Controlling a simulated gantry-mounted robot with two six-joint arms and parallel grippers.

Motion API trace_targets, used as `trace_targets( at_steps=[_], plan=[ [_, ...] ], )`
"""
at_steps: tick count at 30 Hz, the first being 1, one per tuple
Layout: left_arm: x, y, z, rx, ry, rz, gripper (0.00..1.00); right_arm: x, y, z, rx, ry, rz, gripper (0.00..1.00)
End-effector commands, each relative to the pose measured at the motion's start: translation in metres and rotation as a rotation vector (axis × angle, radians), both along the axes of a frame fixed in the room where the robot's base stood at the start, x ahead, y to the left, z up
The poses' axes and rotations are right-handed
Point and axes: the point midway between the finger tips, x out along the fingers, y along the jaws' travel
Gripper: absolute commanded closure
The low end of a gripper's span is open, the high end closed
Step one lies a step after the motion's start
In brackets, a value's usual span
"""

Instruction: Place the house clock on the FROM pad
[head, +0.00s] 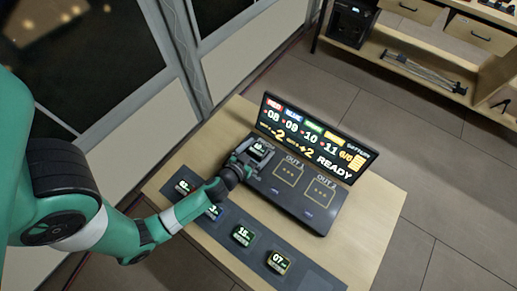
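My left gripper (254,157) reaches over the left end of the dark console, with a finger on either side of a small dark clock with a lit face (259,149). It appears shut on this clock. The clock is at the place left of the OUT 1 pad (290,173); the gripper hides any FROM pad marking, and I cannot tell whether the clock touches the surface. The text on its face is too small to read, so I cannot confirm it is the house clock. My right gripper is not in view.
Several similar clocks stand on a dark strip (313,281) along the near table edge, including one reading 15 (243,236) and one reading 07 (278,263). The strip's right end is bare. A lit READY display (314,137) rises behind the console. The OUT 2 pad (319,191) is empty.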

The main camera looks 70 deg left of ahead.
Motion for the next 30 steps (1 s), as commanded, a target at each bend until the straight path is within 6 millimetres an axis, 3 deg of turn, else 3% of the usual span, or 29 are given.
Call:
trace_targets(
  at_steps=[8, 20, 30],
  plan=[
    [-0.003, -0.002, 0.005, -0.001, 0.001, -0.001, 0.0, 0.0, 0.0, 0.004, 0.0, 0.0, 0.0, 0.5],
    [-0.074, -0.054, 0.033, 0.001, 0.002, -0.01, 0.0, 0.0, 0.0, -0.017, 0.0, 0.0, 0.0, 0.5],
    [-0.092, -0.065, 0.044, 0.0, -0.001, -0.001, 0.0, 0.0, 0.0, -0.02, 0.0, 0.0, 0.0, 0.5]
  ],
)
